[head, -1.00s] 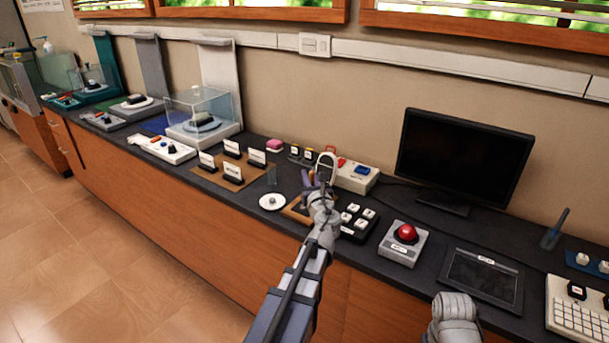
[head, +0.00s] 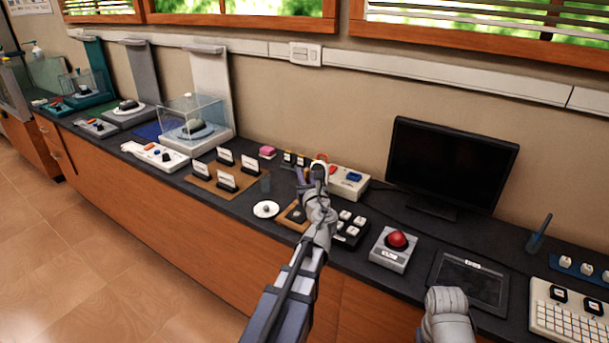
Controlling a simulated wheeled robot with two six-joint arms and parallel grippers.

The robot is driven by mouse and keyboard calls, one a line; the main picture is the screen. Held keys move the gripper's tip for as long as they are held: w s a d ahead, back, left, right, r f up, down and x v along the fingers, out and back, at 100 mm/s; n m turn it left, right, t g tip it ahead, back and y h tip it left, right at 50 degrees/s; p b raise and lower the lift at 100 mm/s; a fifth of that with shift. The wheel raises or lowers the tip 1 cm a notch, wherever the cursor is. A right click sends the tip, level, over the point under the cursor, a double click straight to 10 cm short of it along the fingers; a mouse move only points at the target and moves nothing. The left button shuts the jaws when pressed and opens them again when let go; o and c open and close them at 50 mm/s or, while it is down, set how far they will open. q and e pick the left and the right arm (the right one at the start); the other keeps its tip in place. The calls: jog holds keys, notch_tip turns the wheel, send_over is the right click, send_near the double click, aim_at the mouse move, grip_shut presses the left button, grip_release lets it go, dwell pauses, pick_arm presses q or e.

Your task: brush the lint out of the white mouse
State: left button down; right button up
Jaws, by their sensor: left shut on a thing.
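My left gripper (head: 311,174) is over the middle of the dark counter, in front of a pale box with red and blue parts. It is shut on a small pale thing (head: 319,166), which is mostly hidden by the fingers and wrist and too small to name. I cannot make out a white mouse or lint for certain; the arm covers part of that area. A brown board (head: 293,213) with a dark piece on it lies just below the gripper, partly behind the arm.
The pale box (head: 350,184), a black pad with white keys (head: 350,224) and a red-button box (head: 395,248) stand close on the right. A white dish (head: 266,210) and a card tray (head: 213,185) lie left. The monitor (head: 452,164) stands at the back.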

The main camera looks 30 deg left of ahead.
jog(key=shift+r+p, duration=0.5)
jog(key=shift+r, duration=0.35)
notch_tip(320, 180, up, 3)
jog(key=p, duration=0.3)
